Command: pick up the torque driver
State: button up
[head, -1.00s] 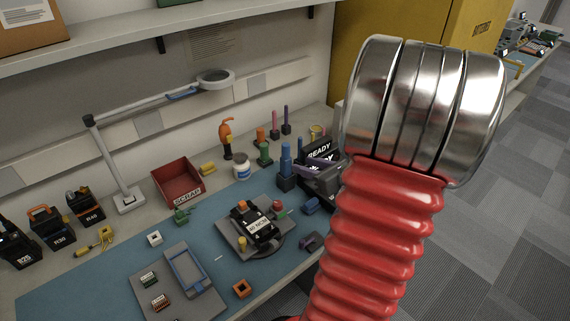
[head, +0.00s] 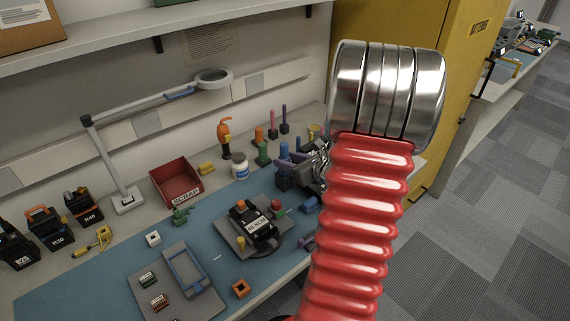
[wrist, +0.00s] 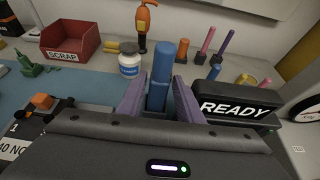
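A blue upright tool (wrist: 159,82), which I take to be the torque driver, stands in a dark holder on the bench. It also shows in the head view (head: 284,150). My gripper (wrist: 162,90) has its two purple fingers apart, one on each side of the blue handle. A narrow gap seems to show beside the handle, and I cannot tell whether either finger touches it. In the head view my gripper (head: 295,157) is at the holder, partly hidden behind my red arm.
A black READY box (wrist: 235,106) is close on the right. A white jar (wrist: 130,62) and an orange-handled tool (wrist: 143,22) stand left of and behind the blue tool. A red SCRAP bin (wrist: 70,43) is farther left. Pink and purple sticks stand behind.

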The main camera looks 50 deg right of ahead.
jog(key=shift+w, duration=0.1)
jog(key=x, duration=0.5)
jog(key=shift+f, duration=0.2)
jog(key=shift+c, duration=0.2)
dwell(0.4)
grip_shut()
